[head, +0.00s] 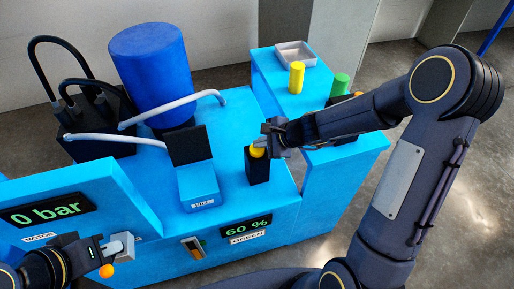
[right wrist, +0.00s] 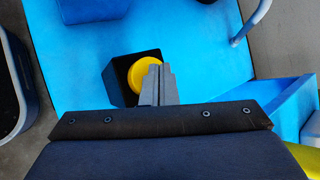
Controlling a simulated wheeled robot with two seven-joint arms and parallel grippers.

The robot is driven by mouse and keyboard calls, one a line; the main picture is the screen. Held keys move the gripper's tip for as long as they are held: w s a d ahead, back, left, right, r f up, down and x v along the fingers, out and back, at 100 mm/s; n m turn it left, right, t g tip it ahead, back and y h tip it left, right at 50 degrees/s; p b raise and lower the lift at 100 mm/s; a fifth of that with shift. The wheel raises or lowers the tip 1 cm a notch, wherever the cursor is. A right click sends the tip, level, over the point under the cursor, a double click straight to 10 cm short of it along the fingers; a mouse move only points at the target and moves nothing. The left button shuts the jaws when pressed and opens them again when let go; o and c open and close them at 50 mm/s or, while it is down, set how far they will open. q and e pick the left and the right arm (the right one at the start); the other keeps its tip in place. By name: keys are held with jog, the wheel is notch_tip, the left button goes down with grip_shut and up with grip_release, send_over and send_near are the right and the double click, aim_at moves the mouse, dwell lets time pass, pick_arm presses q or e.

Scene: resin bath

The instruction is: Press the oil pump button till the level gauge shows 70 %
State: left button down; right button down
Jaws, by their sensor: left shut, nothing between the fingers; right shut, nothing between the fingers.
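A yellow round button (head: 257,151) sits on a black box (head: 258,168) on the blue machine top. My right gripper (head: 267,144) is shut and empty, with its tips at the button. In the right wrist view the shut fingertips (right wrist: 160,76) overlap the right part of the yellow button (right wrist: 144,80); I cannot tell whether it is pushed down. The level gauge (head: 246,226) on the front shows 60 % in green digits. My left gripper (head: 127,244) is shut and empty at the lower left, away from the button.
A blue cylinder (head: 152,65) and a black unit with hoses (head: 97,120) stand at the back left. A display (head: 47,210) reads 0 bar. A metal tray (head: 294,54), yellow cylinder (head: 296,77) and green cylinder (head: 340,84) are at the back right.

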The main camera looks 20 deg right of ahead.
aim_at(261, 149)
jog(key=shift+f+b, duration=0.8)
jog(key=shift+f, duration=0.05)
dwell(0.5)
jog(key=shift+r, duration=0.15)
jog(key=shift+r+p, duration=1.2)
notch_tip(261, 149, up, 5)
jog(key=p, duration=0.4)
jog(key=shift+p, duration=0.3)
